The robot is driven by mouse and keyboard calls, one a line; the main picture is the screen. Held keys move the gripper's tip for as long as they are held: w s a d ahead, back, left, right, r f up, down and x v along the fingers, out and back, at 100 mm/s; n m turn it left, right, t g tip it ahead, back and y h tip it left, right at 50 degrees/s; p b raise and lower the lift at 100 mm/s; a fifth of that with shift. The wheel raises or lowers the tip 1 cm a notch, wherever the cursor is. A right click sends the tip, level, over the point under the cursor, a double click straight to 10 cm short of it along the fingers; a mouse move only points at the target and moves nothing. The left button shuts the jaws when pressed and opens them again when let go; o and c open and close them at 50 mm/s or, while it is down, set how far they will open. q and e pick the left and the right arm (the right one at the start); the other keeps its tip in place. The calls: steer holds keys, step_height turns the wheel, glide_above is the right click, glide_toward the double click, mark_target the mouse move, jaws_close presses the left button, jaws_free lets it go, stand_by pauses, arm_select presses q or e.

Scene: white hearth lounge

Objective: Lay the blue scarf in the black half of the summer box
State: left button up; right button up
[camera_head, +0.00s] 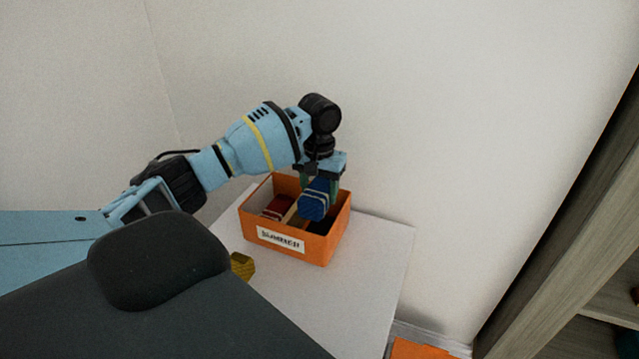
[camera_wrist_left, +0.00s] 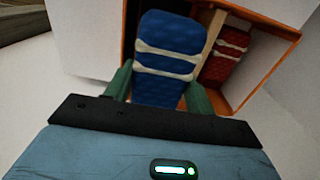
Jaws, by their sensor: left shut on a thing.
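The blue scarf (camera_head: 315,201) is a rolled, knitted bundle with pale bands. My left gripper (camera_head: 321,186) is shut on it and holds it at the right compartment of the orange summer box (camera_head: 329,245), at about rim height. In the left wrist view the scarf (camera_wrist_left: 168,58) sits between the green fingers of the gripper (camera_wrist_left: 158,88). A dark patch of the right compartment's inside (camera_head: 326,227) shows below the scarf. A pale divider (camera_head: 292,215) splits the box. Whether the scarf touches the box floor cannot be told. My right gripper is not in view.
A red rolled bundle (camera_head: 278,207) lies in the left compartment. A mustard-yellow thing (camera_head: 242,266) is on the white table (camera_head: 340,300), left of the box and partly hidden by my body. The table's front right is clear. Walls stand behind, and a wooden shelf (camera_head: 570,215) is at right.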

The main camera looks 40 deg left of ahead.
arm_select(q)
steer(key=shift+f, duration=1.5)
steer(key=o, duration=1.1)
steer(key=shift+r, duration=3.9)
